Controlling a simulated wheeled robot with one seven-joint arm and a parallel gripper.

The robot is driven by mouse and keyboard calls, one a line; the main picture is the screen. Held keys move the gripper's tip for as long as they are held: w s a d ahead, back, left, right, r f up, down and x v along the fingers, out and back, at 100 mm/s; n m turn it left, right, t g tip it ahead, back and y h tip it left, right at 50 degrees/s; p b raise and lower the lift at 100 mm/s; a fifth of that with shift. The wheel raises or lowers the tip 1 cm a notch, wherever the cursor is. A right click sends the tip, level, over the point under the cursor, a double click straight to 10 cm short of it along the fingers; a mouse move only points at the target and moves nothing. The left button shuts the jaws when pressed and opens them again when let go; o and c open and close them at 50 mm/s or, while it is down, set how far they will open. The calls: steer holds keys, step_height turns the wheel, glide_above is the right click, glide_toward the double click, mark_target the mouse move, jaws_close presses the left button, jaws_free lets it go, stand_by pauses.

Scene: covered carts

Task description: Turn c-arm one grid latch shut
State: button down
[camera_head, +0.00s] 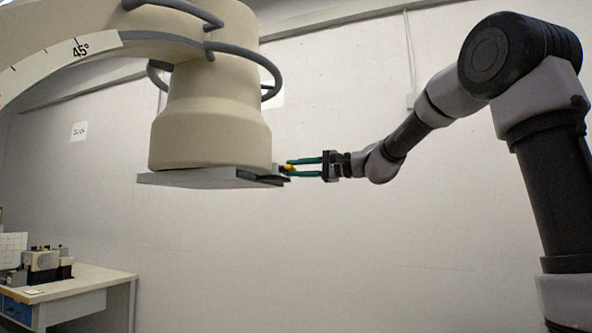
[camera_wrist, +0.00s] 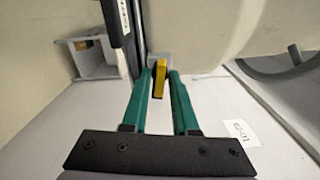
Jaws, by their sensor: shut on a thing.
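The c-arm (camera_head: 212,110) is a large cream unit with a "45°" scale on its arc. A flat grey grid plate (camera_head: 200,181) sits under its wide lower end. A small yellow latch (camera_head: 289,168) is at the plate's right edge. My gripper (camera_head: 290,168) reaches it from the right with green fingers. In the wrist view the yellow latch (camera_wrist: 159,80) stands between the fingertips of my gripper (camera_wrist: 160,76), which is shut on it. A pale grey block shows behind the latch. The fingertips hide part of the latch's sides in the head view.
A desk (camera_head: 75,290) with a small machine (camera_head: 45,264) stands at lower left. Dark curved handles (camera_head: 245,55) ring the c-arm's upper part. A plain wall (camera_head: 330,100) stands behind. The space below the plate is clear.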

steer(key=m, duration=0.8)
steer(key=shift+f, duration=0.1)
steer(key=m, duration=0.4)
steer(key=shift+m, duration=2.1)
steer(key=c, duration=0.9)
jaws_free()
